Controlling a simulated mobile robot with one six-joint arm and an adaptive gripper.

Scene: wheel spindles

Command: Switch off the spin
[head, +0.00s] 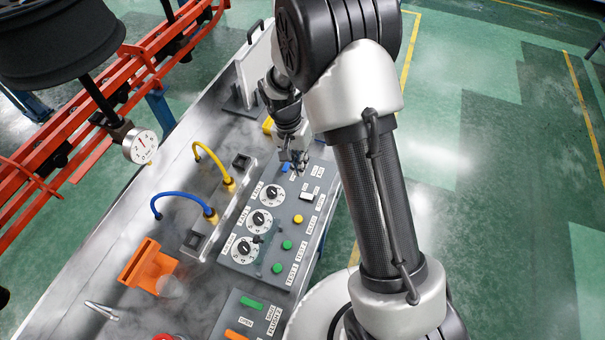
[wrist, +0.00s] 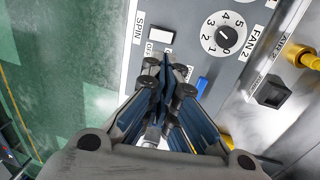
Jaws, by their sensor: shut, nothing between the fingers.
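The spin switch is a white rocker (wrist: 161,37) on a grey control panel (wrist: 185,60), beside a SPIN label (wrist: 138,28) and an OFF label (wrist: 150,48) in the wrist view. In the head view the white rocker (head: 306,196) lies right of the top dial. My gripper (wrist: 166,72) is shut and empty, its tips just below the rocker in the wrist view. In the head view my gripper (head: 294,163) is over the panel's far end. I cannot tell whether the tips touch the panel. The rocker's tilt is unclear.
A FAN 2 dial (wrist: 222,38) and a blue switch (wrist: 203,85) sit close by. Several dials and green buttons (head: 287,245) fill the panel. Blue and yellow hoses (head: 212,160) arch left of it. An orange bracket (head: 150,265) stands on the metal bench.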

